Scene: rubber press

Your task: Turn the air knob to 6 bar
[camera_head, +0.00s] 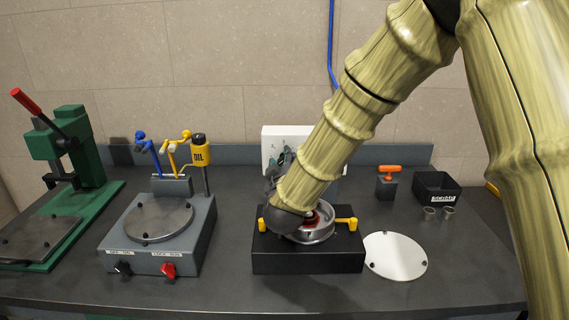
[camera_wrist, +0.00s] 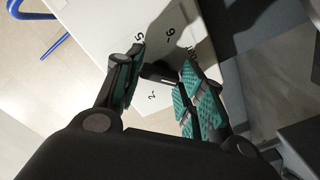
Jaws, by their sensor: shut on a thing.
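The white air panel (camera_head: 272,137) stands against the wall behind the bench, and it fills the upper middle of the wrist view (camera_wrist: 100,22). Black scale numbers are printed on it, seen at an angle. The dark air knob (camera_wrist: 160,73) sits between my two teal-padded fingers, partly covered by them. My gripper (camera_wrist: 163,62) is shut on the knob, with one finger on each side. In the head view my gripper (camera_head: 280,162) is at the panel's front, mostly behind my arm. I cannot tell which number the knob points at.
A black block with yellow handles (camera_head: 310,262) and a round metal dish stands below my arm. A white disc (camera_head: 396,256) lies to its right. The oil station (camera_head: 160,230) and green press (camera_head: 75,165) are left. A black bin (camera_head: 437,187) is right.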

